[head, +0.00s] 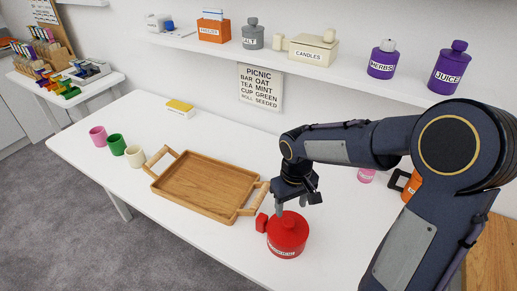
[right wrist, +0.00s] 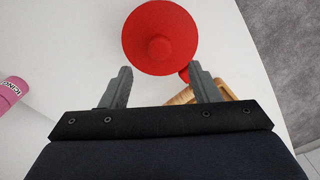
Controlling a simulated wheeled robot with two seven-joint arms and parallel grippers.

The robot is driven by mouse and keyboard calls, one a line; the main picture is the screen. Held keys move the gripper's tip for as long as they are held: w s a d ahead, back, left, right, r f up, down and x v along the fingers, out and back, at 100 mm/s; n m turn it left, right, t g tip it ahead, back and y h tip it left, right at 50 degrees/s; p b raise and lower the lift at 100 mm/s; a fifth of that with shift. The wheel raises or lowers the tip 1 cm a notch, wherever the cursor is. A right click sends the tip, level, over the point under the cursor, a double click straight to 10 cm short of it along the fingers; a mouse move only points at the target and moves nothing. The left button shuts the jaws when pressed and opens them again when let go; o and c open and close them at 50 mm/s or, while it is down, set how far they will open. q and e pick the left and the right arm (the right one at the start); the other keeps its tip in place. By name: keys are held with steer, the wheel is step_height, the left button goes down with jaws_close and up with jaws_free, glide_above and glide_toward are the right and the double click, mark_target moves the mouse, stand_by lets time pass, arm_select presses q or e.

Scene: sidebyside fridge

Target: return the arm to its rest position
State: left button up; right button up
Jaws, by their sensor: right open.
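My right arm comes in from the right in the head view. My right gripper (head: 296,203) is open and points down just above the red lidded canister (head: 288,238) on the white table. In the right wrist view, the two fingers (right wrist: 158,88) stand apart with nothing between them. The round red lid (right wrist: 160,38) with its knob lies beyond the fingertips. Whether the fingers touch the canister is not clear. My left gripper is not in view.
A wooden tray (head: 205,185) sits left of the canister. Pink (head: 98,136), green (head: 117,144) and cream (head: 135,156) cups stand at the table's left. A pink container (head: 366,175) is behind my arm. A shelf (head: 300,62) with labelled containers runs along the wall.

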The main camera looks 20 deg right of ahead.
steer(key=shift+s+r, duration=0.2)
steer(key=shift+r, duration=0.05)
steer(key=s+a+r+m+t+y, duration=0.1)
steer(key=s+r, duration=0.3)
steer(key=s, duration=0.4)
steer(key=s+a+r+m+t+y, duration=0.2)
steer(key=s+a+r+t, duration=0.1)
steer(key=s, duration=0.5)
steer(key=shift+s+r+t+y, duration=0.3)
steer(key=shift+r+t+y, duration=0.15)
steer(key=shift+t, duration=0.35)
